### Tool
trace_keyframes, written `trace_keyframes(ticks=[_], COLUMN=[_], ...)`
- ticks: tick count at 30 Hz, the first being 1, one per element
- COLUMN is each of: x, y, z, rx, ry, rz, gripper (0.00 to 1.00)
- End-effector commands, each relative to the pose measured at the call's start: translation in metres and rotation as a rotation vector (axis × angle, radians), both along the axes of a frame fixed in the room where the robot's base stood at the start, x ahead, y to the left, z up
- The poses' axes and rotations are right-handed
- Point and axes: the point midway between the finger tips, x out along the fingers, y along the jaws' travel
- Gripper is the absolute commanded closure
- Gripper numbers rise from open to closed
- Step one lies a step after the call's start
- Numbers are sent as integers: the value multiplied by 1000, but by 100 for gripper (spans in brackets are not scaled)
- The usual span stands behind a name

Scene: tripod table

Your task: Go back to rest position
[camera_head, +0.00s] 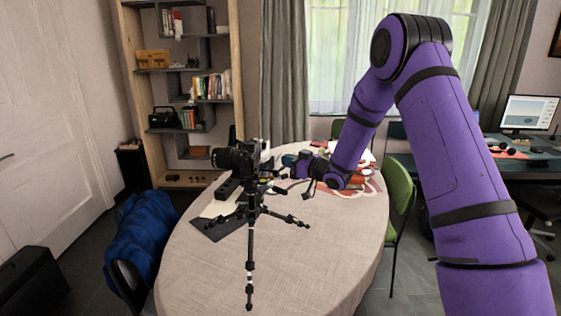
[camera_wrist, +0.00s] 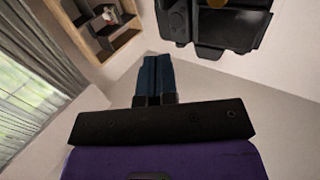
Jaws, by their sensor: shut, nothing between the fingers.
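My purple arm reaches in from the right of the head view. My gripper (camera_head: 287,160) is just right of a black camera (camera_head: 240,158) mounted on a black tripod (camera_head: 250,240). The tripod stands on the oval table (camera_head: 310,255). In the wrist view my gripper (camera_wrist: 157,62) shows its two blue fingers side by side, shut and empty. The camera (camera_wrist: 225,25) shows dark at the top of the wrist view, apart from the fingers. In the head view I cannot tell the exact gap between the fingertips and the camera.
Dark flat items (camera_head: 218,226) lie beside the tripod legs. Books and papers (camera_head: 355,175) lie at the table's far right. A green chair (camera_head: 398,195) stands right of the table, and a blue-covered chair (camera_head: 140,240) left.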

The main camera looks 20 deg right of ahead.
Motion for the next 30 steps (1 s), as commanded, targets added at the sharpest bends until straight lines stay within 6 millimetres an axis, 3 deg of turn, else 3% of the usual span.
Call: trace_keyframes(ticks=[10, 20, 25, 30], x=[-21, -26, -27, -35], y=[-48, -59, -59, -63], z=[1, 2, 25, 67], rx=[0, -3, -61, -171], ry=[0, 0, 14, 62], rz=[0, -1, -59, -185], gripper=[100, 100, 100, 100])
